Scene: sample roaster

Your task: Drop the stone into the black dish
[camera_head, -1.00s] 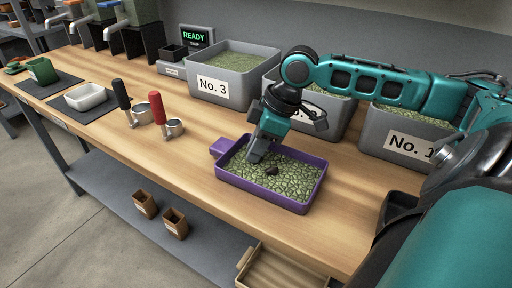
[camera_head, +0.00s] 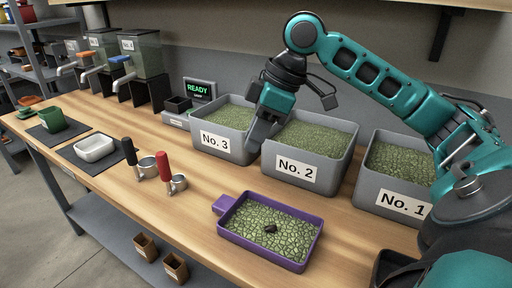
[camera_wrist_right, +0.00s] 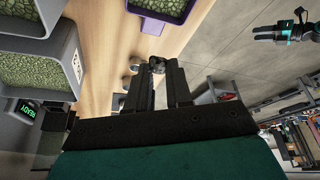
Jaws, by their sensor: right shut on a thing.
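My right gripper (camera_head: 256,138) is raised above the counter, in front of the gap between the No. 3 and No. 2 bins. In the right wrist view its fingers (camera_wrist_right: 160,80) are shut on a small dark grey stone (camera_wrist_right: 157,64) at their tips. The stone cannot be made out in the head view. A small black square dish (camera_head: 178,105) sits on a scale beside the READY display, left of the gripper and apart from it. My left gripper (camera_wrist_right: 283,30) shows small in the right wrist view; its jaw state is unclear.
Grey bins No. 3 (camera_head: 225,153), No. 2 (camera_head: 300,182) and No. 1 (camera_head: 385,200) line the back. Two portafilters (camera_head: 172,175) and a white dish (camera_head: 95,148) stand left.

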